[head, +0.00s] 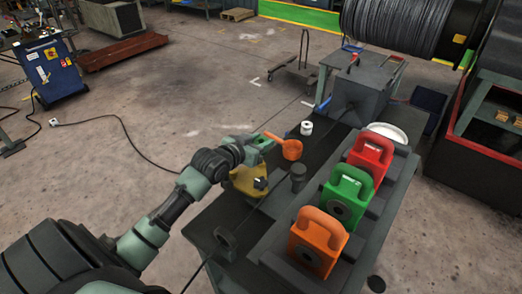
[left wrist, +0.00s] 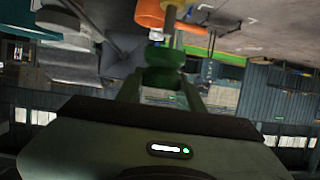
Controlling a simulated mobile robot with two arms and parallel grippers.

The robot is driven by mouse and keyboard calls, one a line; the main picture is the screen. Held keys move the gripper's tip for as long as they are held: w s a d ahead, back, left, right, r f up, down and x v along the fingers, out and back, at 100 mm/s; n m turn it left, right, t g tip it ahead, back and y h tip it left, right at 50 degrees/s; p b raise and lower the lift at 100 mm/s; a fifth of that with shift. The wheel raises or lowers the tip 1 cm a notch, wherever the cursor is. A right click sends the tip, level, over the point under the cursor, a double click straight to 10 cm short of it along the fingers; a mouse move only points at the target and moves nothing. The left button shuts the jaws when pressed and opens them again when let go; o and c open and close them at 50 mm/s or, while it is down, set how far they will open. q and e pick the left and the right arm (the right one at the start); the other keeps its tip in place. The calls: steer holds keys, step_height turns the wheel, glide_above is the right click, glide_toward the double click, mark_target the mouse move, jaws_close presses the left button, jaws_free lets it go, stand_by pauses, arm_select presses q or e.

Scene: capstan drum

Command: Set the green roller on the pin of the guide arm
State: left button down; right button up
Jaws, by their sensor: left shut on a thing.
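My left gripper (head: 260,146) reaches over the bench from the left and is shut on the green roller (head: 264,142). In the left wrist view the green roller (left wrist: 165,59) sits between the two fingers. An orange part with a sloping arm and a round body (head: 291,149), which looks like the guide arm, is just right of the gripper. Orange (left wrist: 158,12) also shows beyond the roller in the left wrist view. I cannot make out the pin clearly, nor whether the roller touches it. My right gripper is not in view.
Red (head: 371,153), green (head: 347,187) and orange (head: 318,235) handled blocks stand in a row on the right of the bench (head: 212,214). A yellow block (head: 246,182) is below the gripper. A white cylinder (head: 307,128) and a dark post (head: 298,176) stand nearby. A cable crosses the bench.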

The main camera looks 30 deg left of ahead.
arm_select(q)
step_height(320, 180, down, 4)
steer(key=shift+p, duration=0.4)
steer(key=shift+f, duration=0.45)
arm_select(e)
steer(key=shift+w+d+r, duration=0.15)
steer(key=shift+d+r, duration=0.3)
arm_select(q)
steer(key=c, duration=0.9)
jaws_free()
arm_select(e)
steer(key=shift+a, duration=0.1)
